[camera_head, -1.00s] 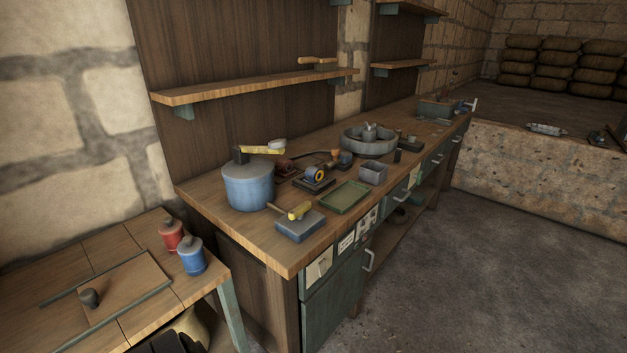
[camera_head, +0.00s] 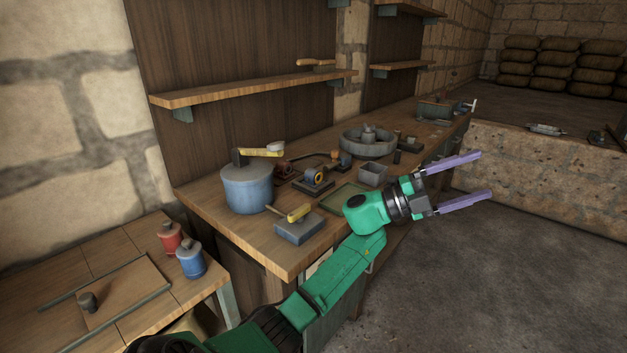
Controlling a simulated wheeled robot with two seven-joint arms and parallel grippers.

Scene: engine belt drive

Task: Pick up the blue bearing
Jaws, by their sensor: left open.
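My green left arm covers some of the bench front and part of the green tray (camera_head: 346,197). My right gripper is not in view.
On the bench stand a blue pot (camera_head: 248,190), a blue-grey block (camera_head: 298,229) with a yellow-handled tool, a grey box (camera_head: 373,174) and a round grey basin (camera_head: 367,145). Red (camera_head: 170,237) and blue (camera_head: 191,261) canisters stand on a low table. Shelves hang above.

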